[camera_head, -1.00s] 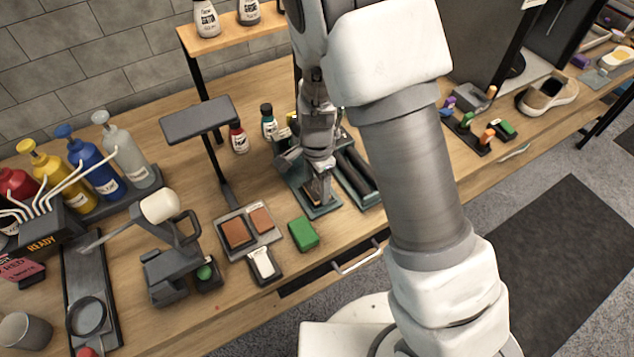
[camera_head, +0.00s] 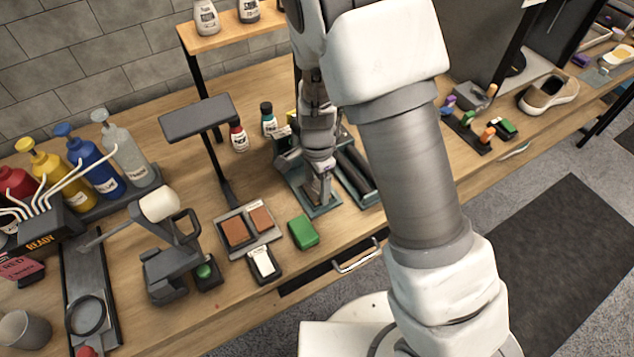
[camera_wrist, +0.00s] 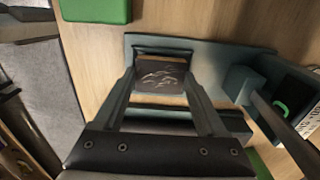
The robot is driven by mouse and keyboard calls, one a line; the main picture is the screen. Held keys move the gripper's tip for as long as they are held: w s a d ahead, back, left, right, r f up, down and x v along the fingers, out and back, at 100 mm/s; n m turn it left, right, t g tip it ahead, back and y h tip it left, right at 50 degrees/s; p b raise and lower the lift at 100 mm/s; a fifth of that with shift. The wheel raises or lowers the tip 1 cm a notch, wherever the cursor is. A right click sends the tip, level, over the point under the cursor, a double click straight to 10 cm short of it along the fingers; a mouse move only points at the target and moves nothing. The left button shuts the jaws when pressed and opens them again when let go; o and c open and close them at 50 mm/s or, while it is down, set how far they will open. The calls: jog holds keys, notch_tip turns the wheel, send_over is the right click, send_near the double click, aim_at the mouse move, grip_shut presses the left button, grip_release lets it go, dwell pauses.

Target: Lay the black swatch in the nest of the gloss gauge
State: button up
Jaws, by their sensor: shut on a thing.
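My gripper (camera_wrist: 160,78) is shut on the black swatch (camera_wrist: 158,80), a dark piece with pale scuff marks and a tan strip along one edge. The swatch lies flat between the fingertips, over the grey-teal base of the gloss gauge (camera_wrist: 225,55). A dark rim shows around it, at or just above the nest; I cannot tell if it touches the bottom. In the head view my gripper (camera_head: 322,190) points down at the front of the gauge (camera_head: 324,209), and the swatch is mostly hidden there.
A green block (camera_head: 303,232) lies left of the gauge, near a tray with brown swatches (camera_head: 268,238) and a white-faced pad (camera_head: 263,263). A rack with dark rollers (camera_head: 370,195) stands close on the right. A lamp-like stand (camera_head: 198,117) rises behind the tray.

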jog(key=shift+f, duration=0.2)
jog(key=shift+r, duration=0.15)
jog(key=shift+r+p, duration=0.45)
jog(key=shift+p, duration=0.05)
jog(key=shift+w, duration=0.15)
dwell(1.3)
jog(key=shift+f, duration=0.6)
jog(key=shift+r, duration=0.15)
jog(key=shift+r+p, duration=0.4)
jog(key=shift+r, duration=0.05)
